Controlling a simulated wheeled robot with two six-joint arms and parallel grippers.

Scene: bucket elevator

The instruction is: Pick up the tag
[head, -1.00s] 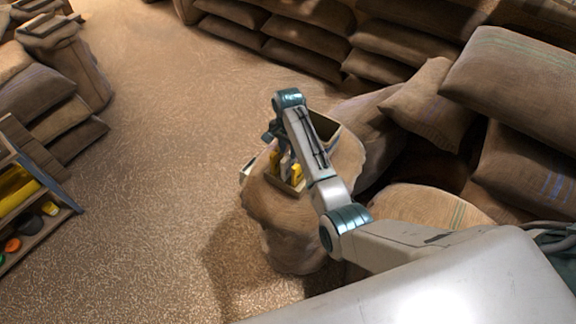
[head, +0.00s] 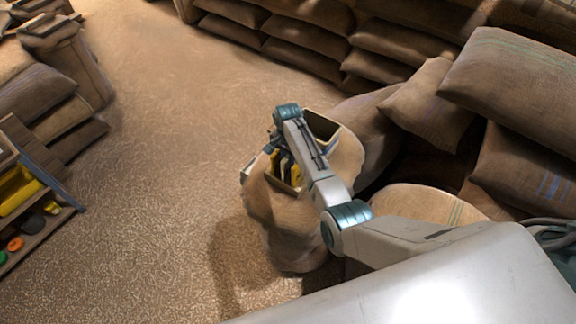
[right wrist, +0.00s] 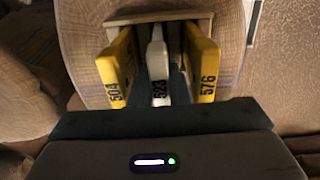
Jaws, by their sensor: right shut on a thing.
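A white tag marked 523 (right wrist: 158,66) stands upright between two yellow tags, one marked 504 (right wrist: 120,66) on the left and one marked 576 (right wrist: 203,62) on the right. In the right wrist view my right gripper (right wrist: 161,88) has its dark fingers on either side of the white tag and is shut on it. In the head view the right gripper (head: 279,160) reaches down into the box on a sack, beside yellow tags (head: 292,174). My arm partly hides the box and tags. My left gripper is not in view.
Stacked full sacks (head: 430,103) crowd the right and back. A shelf with coloured items (head: 32,222) stands at the left. The floor (head: 150,160) between is clear.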

